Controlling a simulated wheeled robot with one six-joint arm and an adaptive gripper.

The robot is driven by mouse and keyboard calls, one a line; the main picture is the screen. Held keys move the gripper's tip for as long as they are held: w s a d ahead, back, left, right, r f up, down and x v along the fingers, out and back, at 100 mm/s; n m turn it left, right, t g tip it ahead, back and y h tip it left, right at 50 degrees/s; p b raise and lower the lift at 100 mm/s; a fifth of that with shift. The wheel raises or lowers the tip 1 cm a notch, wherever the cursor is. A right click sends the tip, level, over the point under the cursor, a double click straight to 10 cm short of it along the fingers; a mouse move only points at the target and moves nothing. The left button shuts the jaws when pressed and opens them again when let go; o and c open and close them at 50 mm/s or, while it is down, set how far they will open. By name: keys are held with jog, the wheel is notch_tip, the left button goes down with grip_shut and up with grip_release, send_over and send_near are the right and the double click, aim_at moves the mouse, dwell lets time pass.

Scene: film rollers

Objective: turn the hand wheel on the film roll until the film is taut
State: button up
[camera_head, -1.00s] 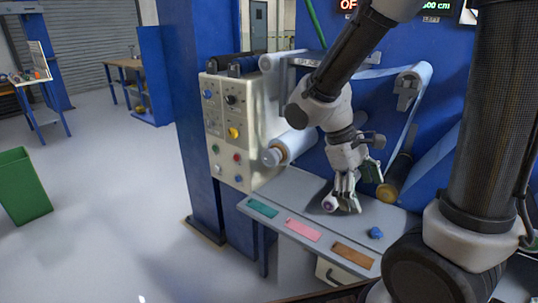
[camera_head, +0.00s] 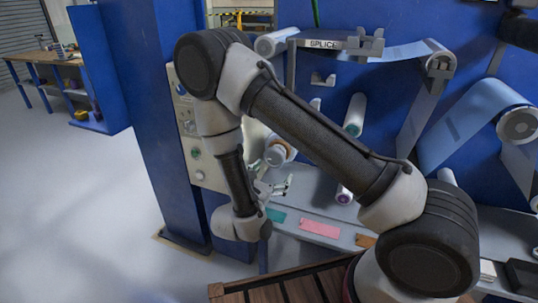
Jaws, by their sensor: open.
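The blue film (camera_head: 465,125) runs over rollers on the blue machine, past the splice bar (camera_head: 320,43), to a large film roll (camera_head: 518,125) at the right edge. A pale roll with an orange-brown core and round end (camera_head: 275,155) sticks out left of centre. I cannot tell for sure which round end is the hand wheel. My gripper (camera_head: 284,186) is open, with nothing seen between its fingers, in front of and just below that pale roll in the picture. My forearm hides part of the machine; contact with the roll cannot be told.
A grey shelf carries green (camera_head: 276,215), pink (camera_head: 320,229) and brown (camera_head: 366,241) strips. A purple-ended roller (camera_head: 344,194) is above it. A control panel (camera_head: 196,150) and blue post (camera_head: 150,110) stand left. Clear floor (camera_head: 80,210) lies further left.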

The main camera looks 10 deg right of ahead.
aim_at(273, 158)
jog(key=shift+t+y, duration=0.5)
jog(key=shift+t, duration=0.2)
jog(key=w, duration=0.2)
jog(key=w+d, duration=0.1)
jog(key=w, duration=0.2)
jog(key=w+d+r, duration=0.1)
jog(key=w, duration=0.1)
jog(key=shift+w+d, duration=0.25)
jog(key=shift+c, duration=0.5)
jog(key=c, duration=0.9)
